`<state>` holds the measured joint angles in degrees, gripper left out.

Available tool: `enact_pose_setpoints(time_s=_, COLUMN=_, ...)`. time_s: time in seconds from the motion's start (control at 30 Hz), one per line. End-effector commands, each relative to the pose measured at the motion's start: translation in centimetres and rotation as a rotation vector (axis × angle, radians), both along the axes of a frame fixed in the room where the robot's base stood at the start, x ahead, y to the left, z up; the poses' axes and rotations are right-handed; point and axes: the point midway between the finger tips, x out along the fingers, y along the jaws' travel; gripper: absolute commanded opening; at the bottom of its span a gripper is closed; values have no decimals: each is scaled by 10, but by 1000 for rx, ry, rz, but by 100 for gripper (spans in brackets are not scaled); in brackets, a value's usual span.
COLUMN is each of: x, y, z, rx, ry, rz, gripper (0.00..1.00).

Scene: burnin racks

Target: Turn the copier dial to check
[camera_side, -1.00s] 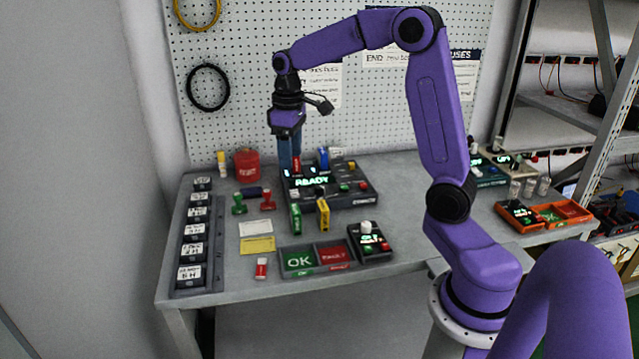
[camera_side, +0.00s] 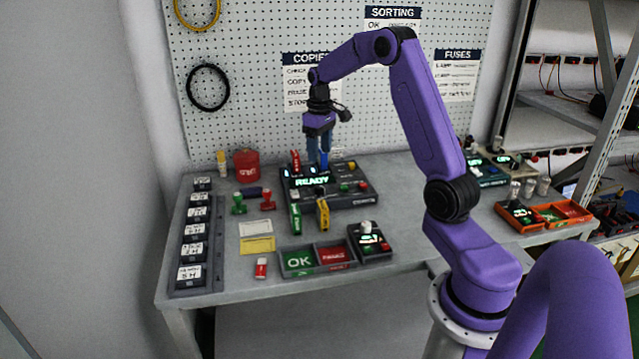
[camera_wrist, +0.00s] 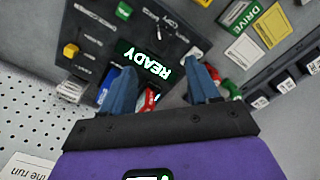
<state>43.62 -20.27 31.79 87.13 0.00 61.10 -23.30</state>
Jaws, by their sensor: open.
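The copier (camera_side: 350,196) is a dark box on the bench with a lit READY screen (camera_wrist: 150,60). In the wrist view its dark panel (camera_wrist: 105,30) carries white markings, a yellow knob (camera_wrist: 71,50) and a green button (camera_wrist: 124,10). I cannot tell for sure which control is the dial; its labels are too small to read. My gripper (camera_side: 318,162) is open, pointing down over the back of the copier. In the wrist view, my gripper (camera_wrist: 163,78) has a red piece (camera_wrist: 148,102) showing between its fingers, apart from them as far as I can see. A blue piece (camera_wrist: 107,84) is partly behind one finger.
An OK and red two-part tray (camera_side: 283,270) and a small lit device (camera_side: 370,242) lie nearer the front edge. A labelled black rack (camera_side: 215,250) runs along the left. A pegboard stands behind.

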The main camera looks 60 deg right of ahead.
Motion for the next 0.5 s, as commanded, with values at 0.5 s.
enact_pose_setpoints(time_s=0.5, x=-1, y=1, z=-93, rx=1, ry=3, rz=1, gripper=60)
